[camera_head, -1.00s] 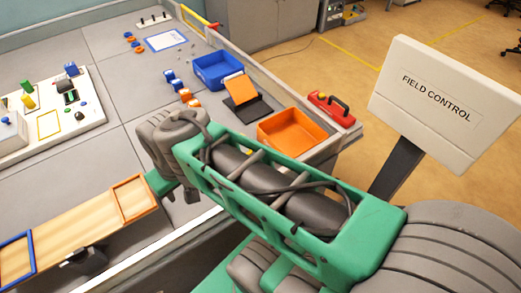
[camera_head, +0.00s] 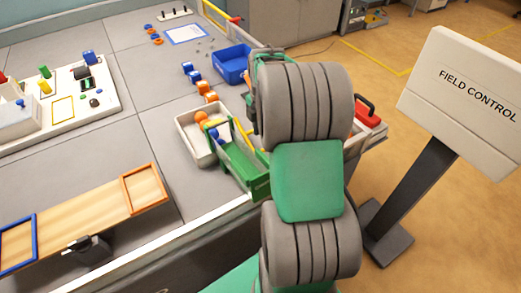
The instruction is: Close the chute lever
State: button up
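The green chute (camera_head: 238,160) stands near the table's front edge, left of my arm, beside a grey tray (camera_head: 188,130) holding orange and blue balls. A thin yellow bar (camera_head: 243,136) shows at the chute's far right side, partly behind my arm. I cannot tell which part is the chute lever, or whether it is open or closed. My gripper is out of view; only green and grey arm links show, covering what lies right of the chute.
A blue bin (camera_head: 233,64) and several orange and blue pieces lie beyond the chute. A wooden seesaw board (camera_head: 90,215) is at the front left. A white game board (camera_head: 105,105) is at the far left. A FIELD CONTROL sign (camera_head: 462,105) stands right of my arm.

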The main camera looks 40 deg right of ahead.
notch_tip(320, 180, down, 7)
jog(key=shift+w+a, duration=0.1)
jog(key=shift+w, duration=0.05)
grip_shut()
dwell(0.4)
dwell(1.1)
